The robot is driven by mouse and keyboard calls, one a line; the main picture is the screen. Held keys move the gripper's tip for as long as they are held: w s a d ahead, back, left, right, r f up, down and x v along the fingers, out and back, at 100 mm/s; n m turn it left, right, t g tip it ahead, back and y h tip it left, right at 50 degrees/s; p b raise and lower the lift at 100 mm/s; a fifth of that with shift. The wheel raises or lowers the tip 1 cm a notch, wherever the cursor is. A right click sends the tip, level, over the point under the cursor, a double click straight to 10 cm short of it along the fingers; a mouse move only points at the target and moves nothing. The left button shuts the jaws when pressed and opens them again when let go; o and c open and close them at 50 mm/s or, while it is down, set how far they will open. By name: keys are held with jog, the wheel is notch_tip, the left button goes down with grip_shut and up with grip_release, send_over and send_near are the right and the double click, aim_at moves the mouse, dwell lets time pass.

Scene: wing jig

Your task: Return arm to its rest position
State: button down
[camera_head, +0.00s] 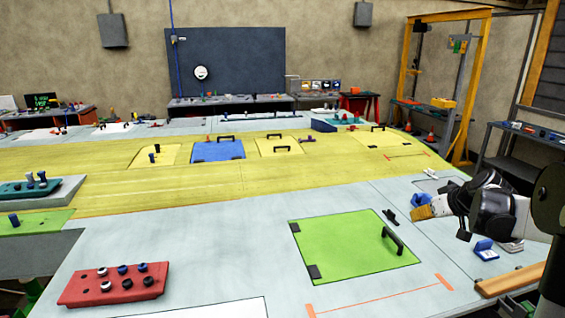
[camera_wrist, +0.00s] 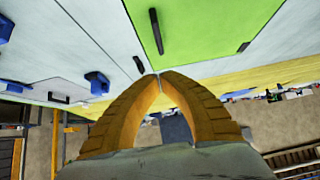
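My gripper (camera_head: 421,212) is at the right of the head view, above the pale work surface and right of the green panel. Its two orange fingers fill the lower middle of the wrist view (camera_wrist: 158,76). Their tips meet, and the bowed gap between them holds nothing. My dark and white wrist is behind the fingers in the head view, and my arm runs to the right edge. The green panel (camera_head: 345,245) lies flat with a black handle (camera_head: 393,240); it also shows at the top of the wrist view (camera_wrist: 205,25).
A blue block (camera_head: 485,250) sits below my wrist. A wooden beam (camera_head: 512,279) lies near the right edge. A red tray with several knobs (camera_head: 112,285) is front left. A yellow band with panels (camera_head: 110,180) crosses behind. A yellow gantry frame (camera_head: 468,100) stands back right.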

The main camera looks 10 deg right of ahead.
jog(key=s+a+f+g+b, duration=0.1)
jog(key=s+a+b, duration=0.25)
jog(key=a, duration=0.65)
jog(key=s+a+f+b, duration=0.15)
jog(key=s+a, duration=0.25)
jog(key=a, duration=0.7)
jog(key=s+a+f+b, duration=0.2)
jog(key=s+a+f, duration=0.2)
jog(key=s+a, duration=0.3)
jog(key=s+a+f+b, duration=0.3)
jog(key=s+a+f, duration=0.2)
jog(key=s+a, duration=0.2)
jog(key=shift+s+f+g, duration=0.2)
jog(key=shift+s+g, duration=0.2)
jog(key=shift+s, duration=0.65)
